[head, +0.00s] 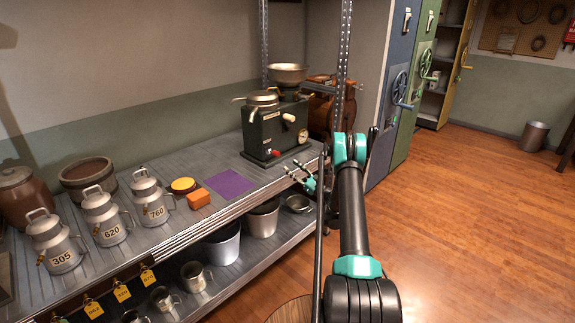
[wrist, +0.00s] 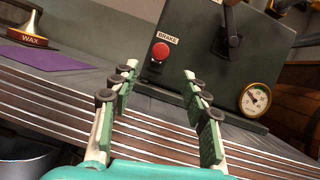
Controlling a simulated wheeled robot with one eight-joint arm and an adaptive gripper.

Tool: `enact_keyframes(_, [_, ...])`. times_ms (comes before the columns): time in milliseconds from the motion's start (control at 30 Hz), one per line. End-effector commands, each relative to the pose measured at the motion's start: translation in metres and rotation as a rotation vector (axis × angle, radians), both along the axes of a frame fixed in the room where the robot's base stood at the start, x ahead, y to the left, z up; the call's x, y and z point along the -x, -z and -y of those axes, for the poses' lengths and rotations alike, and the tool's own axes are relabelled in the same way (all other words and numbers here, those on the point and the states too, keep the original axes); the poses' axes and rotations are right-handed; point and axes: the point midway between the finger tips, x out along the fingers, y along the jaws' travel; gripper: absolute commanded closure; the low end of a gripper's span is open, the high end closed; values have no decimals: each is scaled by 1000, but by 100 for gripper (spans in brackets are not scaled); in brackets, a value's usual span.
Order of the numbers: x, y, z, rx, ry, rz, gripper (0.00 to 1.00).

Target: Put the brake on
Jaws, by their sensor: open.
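A dark green machine (head: 272,133) stands on the shelf's top board, with metal bowls on top and a dial on its side. In the wrist view, its front (wrist: 200,60) carries a red round knob (wrist: 160,51) under a label reading BRAKE. The knob also shows in the head view (head: 276,153). A black lever (wrist: 232,40) and a pressure gauge (wrist: 255,99) are to its right. My gripper (wrist: 160,78) is open and empty, in front of the machine, with the red knob beyond and between its fingertips, apart from them. In the head view, my gripper (head: 306,180) is at the shelf's front edge.
A shelf post (head: 342,70) rises close to my arm.

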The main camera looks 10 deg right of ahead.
Motion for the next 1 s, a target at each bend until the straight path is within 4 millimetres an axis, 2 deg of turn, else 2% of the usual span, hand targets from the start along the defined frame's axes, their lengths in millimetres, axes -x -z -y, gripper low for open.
enact_keyframes(300, [3,2,3,0,0,0,54])
enact_keyframes(333, [3,2,3,0,0,0,55])
enact_keyframes(467, [3,-3,-1,21,0,1,71])
enact_keyframes(567, [4,-14,-13,90,-1,7,84])
enact_keyframes(700, [12,-39,-39,266,-9,27,100])
enact_keyframes(867, [32,-66,-70,498,-32,63,100])
enact_keyframes(1000, [57,-84,-92,699,-60,102,100])
